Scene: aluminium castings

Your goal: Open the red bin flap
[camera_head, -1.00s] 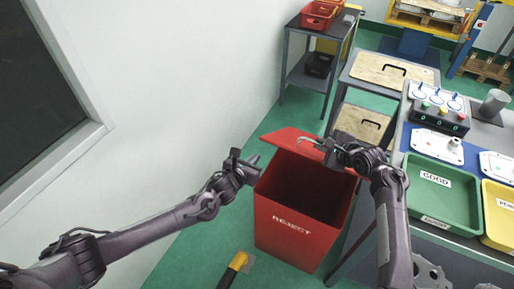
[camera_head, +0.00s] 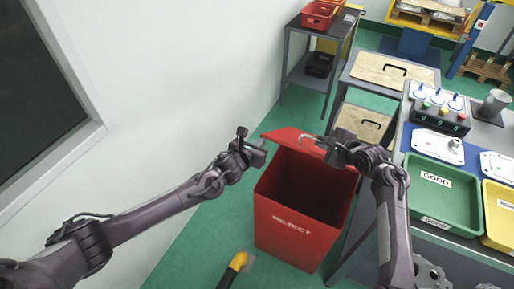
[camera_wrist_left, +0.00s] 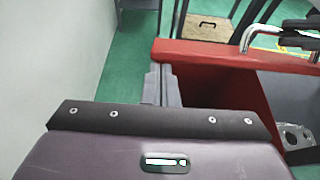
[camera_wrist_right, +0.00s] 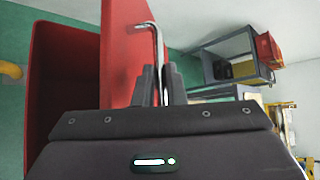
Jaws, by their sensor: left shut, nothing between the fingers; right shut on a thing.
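The red bin (camera_head: 285,240) marked REJECT stands on the floor, and its dark inside shows from above. Its red flap (camera_head: 285,136) is raised and leans at the back of the opening. My right gripper (camera_head: 328,146) is shut on the flap's bent metal handle (camera_wrist_right: 155,38); the handle also shows in the left wrist view (camera_wrist_left: 246,38). My left gripper (camera_head: 262,149) is shut and empty, close to the flap's left edge. In the left wrist view its fingers (camera_wrist_left: 160,80) are beside the red edge; whether they touch it I cannot tell.
A wall (camera_head: 150,110) runs along the left. A bench with a green GOOD tray (camera_head: 440,185) and a yellow tray (camera_head: 498,205) stands at the right. A grey rack (camera_head: 316,60) is behind. A yellow-ended post (camera_head: 238,261) stands in front of the bin.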

